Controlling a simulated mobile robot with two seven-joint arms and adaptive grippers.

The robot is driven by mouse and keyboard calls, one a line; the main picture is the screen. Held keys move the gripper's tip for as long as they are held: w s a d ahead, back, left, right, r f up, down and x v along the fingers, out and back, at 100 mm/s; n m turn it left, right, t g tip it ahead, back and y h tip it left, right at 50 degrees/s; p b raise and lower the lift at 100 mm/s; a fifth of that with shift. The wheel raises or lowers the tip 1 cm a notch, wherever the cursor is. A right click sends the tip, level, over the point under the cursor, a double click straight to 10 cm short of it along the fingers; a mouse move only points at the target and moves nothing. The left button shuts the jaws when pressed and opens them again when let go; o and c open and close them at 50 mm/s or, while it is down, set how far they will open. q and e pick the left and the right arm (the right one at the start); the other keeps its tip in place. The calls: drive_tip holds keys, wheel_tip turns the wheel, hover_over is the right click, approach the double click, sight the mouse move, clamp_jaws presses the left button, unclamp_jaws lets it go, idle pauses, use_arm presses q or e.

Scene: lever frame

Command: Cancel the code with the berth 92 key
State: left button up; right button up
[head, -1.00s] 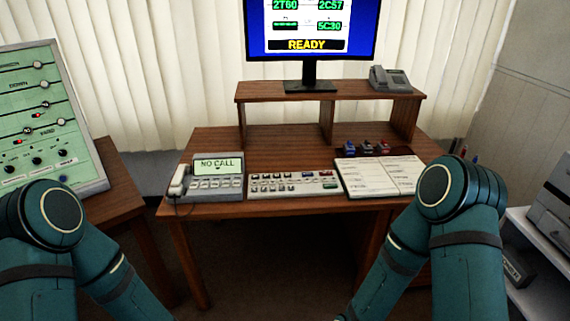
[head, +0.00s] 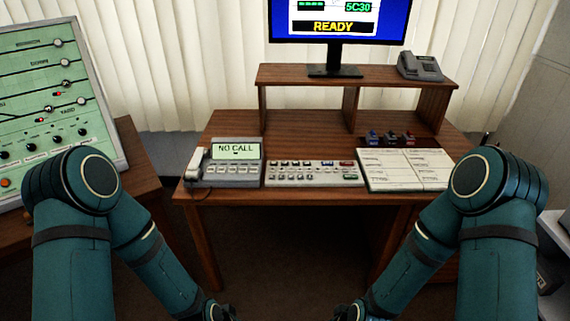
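A key panel (head: 313,174) with rows of small keys lies near the front of the desk; its key labels are too small to read, so I cannot tell which is berth 92. The monitor (head: 338,25) on the desk shelf reads READY, with 5C30 in green above it; its top is cut off. My arms come in from the left and right at the bottom. The ends of both arms reach the bottom edge below the desk front, and neither gripper's fingers can be made out there.
A phone unit (head: 233,172) reading NO CALL is left of the panel, an open book (head: 404,168) right of it. Three small coloured units (head: 390,138) stand behind the book. A desk phone (head: 419,66) sits on the shelf.

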use_arm(q)
clamp_jaws()
idle(1.0)
